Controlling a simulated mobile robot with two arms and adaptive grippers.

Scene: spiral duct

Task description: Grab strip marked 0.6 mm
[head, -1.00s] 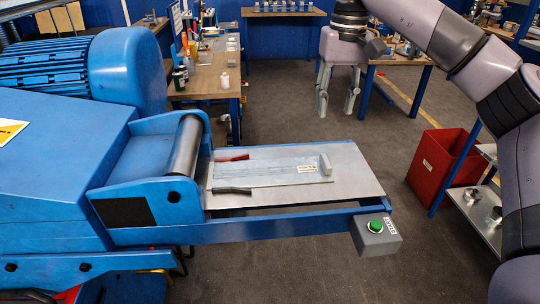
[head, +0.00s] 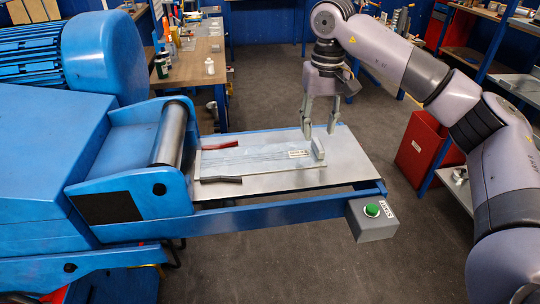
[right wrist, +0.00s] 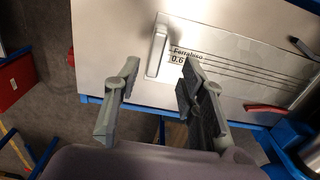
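A flat grey metal strip (head: 245,161) lies on the metal feed plate in front of the blue machine's roller. Its white label (head: 298,153) is near the right end; in the right wrist view the label (right wrist: 183,58) reads "0.6" under a partly legible name. A raised grey block (head: 318,150) is at the strip's right end, and it also shows in the right wrist view (right wrist: 157,52). My right gripper (head: 319,132) is open and empty, its fingers pointing down near the plate's far edge, close to the block. My left gripper is not in view.
The feed plate (head: 345,170) is bare right of the strip. A red handle (head: 218,143) and a black handle (head: 221,179) lie by the strip. A grey box with a green button (head: 371,210) projects at the front right. A red bin (head: 419,143) stands to the right.

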